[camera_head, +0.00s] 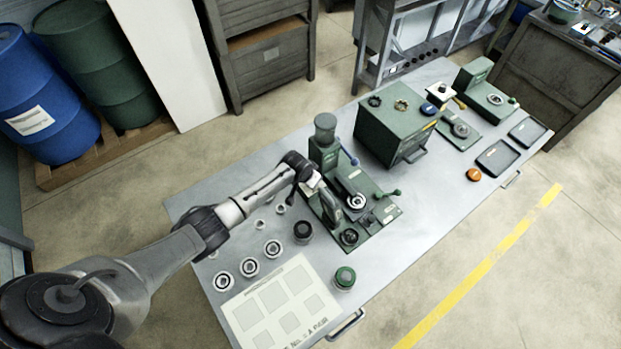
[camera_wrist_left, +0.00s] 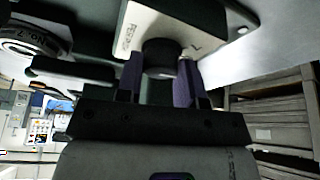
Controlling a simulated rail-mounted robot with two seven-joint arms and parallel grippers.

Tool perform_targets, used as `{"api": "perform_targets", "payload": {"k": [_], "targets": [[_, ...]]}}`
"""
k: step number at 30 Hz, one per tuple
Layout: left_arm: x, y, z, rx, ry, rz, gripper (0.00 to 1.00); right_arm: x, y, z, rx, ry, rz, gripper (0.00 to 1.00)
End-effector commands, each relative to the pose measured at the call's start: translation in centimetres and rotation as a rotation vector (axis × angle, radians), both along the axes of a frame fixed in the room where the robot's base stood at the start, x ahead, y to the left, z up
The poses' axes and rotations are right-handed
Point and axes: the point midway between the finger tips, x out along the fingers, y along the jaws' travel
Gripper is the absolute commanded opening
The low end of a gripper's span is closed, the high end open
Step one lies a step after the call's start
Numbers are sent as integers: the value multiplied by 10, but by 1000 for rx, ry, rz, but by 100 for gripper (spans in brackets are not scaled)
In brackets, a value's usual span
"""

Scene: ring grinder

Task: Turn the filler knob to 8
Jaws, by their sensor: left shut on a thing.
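My left gripper (camera_head: 311,181) reaches in from the left to the near-left side of the green ring grinder (camera_head: 373,232), below its round-topped column (camera_head: 325,130). In the left wrist view its two purple-edged fingers (camera_wrist_left: 160,78) are closed on either side of a dark round knob (camera_wrist_left: 160,52), which I take to be the filler knob. My right gripper is not in view.
Several ring parts (camera_head: 274,249) and a dark cup (camera_head: 303,230) stand near the gripper on the grey table. A printed sheet (camera_head: 290,300) lies at the front, with a green-topped jar (camera_head: 344,278) beside it. A green box (camera_head: 395,125) stands right of the grinder.

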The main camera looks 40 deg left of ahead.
Motion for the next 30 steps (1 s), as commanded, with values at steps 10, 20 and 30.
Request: {"api": "perform_targets", "payload": {"k": [10,20,30], "targets": [[0,1,-1,1,1,-140,11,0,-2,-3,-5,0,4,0],[0,1,-1,0,1,-170,11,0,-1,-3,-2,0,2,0],[0,1,-1,0,1,-170,43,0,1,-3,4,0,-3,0]]}}
